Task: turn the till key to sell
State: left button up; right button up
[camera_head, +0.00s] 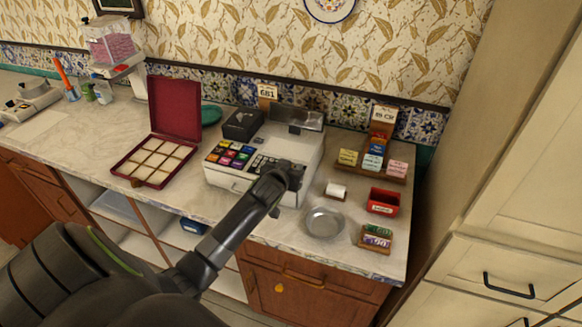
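The white till (240,185) stands on the counter in the middle of the view, with coloured keys (232,154) on its sloped top and a dark display at its back. My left arm reaches up from the lower left. Its gripper (288,172) is over the right front part of the till. The gripper's dark body covers that area, so the till key is hidden or too small to make out. I cannot tell whether the fingers touch the till or are open or shut. My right gripper is not in view.
An open red box (176,107) with compartments stands left of the till. To the right are a round metal dish (325,222), a small white roll (336,190), a red bin (382,202), a card rack (376,155) and small tiles (376,237). Tall cabinets bound the right.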

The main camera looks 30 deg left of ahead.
pick_arm(q)
grip_shut()
jog(key=shift+r+m+h, duration=0.1)
jog(key=shift+m+h, duration=0.3)
jog(key=shift+a+h, duration=0.1)
jog(key=shift+h, duration=0.2)
jog(key=shift+m+t+h, duration=0.3)
jog(key=shift+m+h, duration=0.3)
jog(key=shift+m, duration=0.1)
jog(key=m+h+b, duration=0.2)
jog(key=b, duration=0.3)
jog(key=m+g+h+b, duration=0.1)
jog(key=m+h+b, duration=0.1)
jog(key=b, duration=0.3)
jog(key=m+h+b, duration=0.1)
jog(key=h+b, duration=0.1)
jog(key=b, duration=0.3)
jog(key=shift+f+m+h, duration=0.3)
jog(key=shift+m, duration=0.1)
jog(key=shift+r+m+g+h+b, duration=0.2)
jog(key=shift+m+g+h+b, duration=0.3)
jog(key=shift+b, duration=0.7)
